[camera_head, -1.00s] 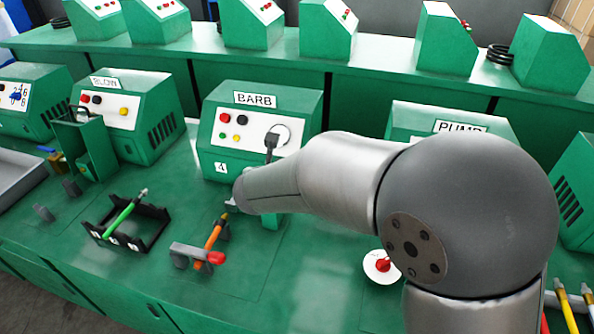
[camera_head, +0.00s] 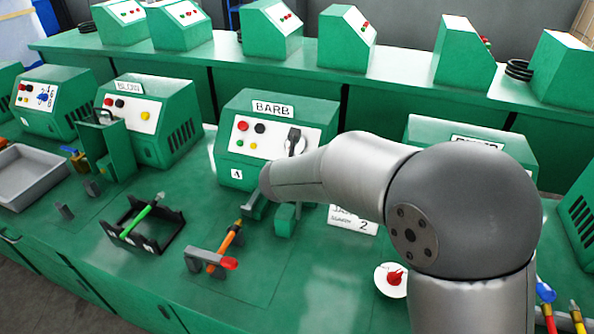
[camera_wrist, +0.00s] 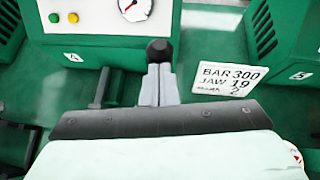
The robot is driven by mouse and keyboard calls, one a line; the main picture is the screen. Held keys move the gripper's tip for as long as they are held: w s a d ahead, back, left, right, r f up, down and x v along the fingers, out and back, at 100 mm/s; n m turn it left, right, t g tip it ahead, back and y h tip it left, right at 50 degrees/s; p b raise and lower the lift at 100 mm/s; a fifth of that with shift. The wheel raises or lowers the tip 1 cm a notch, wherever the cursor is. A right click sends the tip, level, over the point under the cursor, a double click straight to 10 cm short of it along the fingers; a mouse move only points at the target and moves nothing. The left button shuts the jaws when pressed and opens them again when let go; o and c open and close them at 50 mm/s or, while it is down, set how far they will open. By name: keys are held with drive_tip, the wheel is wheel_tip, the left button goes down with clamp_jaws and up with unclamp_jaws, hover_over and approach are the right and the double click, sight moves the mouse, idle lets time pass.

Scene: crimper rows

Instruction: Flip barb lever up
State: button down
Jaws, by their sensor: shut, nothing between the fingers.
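The green BARB machine (camera_head: 262,160) stands mid-bench, with buttons and a round gauge on its white panel. Its black-ended lever (camera_head: 294,139) stands roughly upright in front of the gauge. In the wrist view, the lever's round black knob (camera_wrist: 159,50) shows just beyond my fingertips, below the gauge (camera_wrist: 134,6). My gripper (camera_wrist: 159,72) is shut and empty, its grey fingers together at or very near the knob; I cannot tell whether they touch. The lever's lower part is hidden. In the head view my arm hides the gripper.
A black rack (camera_head: 145,225) with a green tool and a stand with an orange tool (camera_head: 228,240) are at front left. A red button (camera_head: 394,280) is at front right.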

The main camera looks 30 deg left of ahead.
drive_tip(key=shift+w+d+r, duration=0.15)
drive_tip(key=shift+w+r, duration=0.25)
drive_tip(key=b+v, duration=0.1)
drive_tip(key=v, duration=1.2)
drive_tip(key=shift+r, duration=0.2)
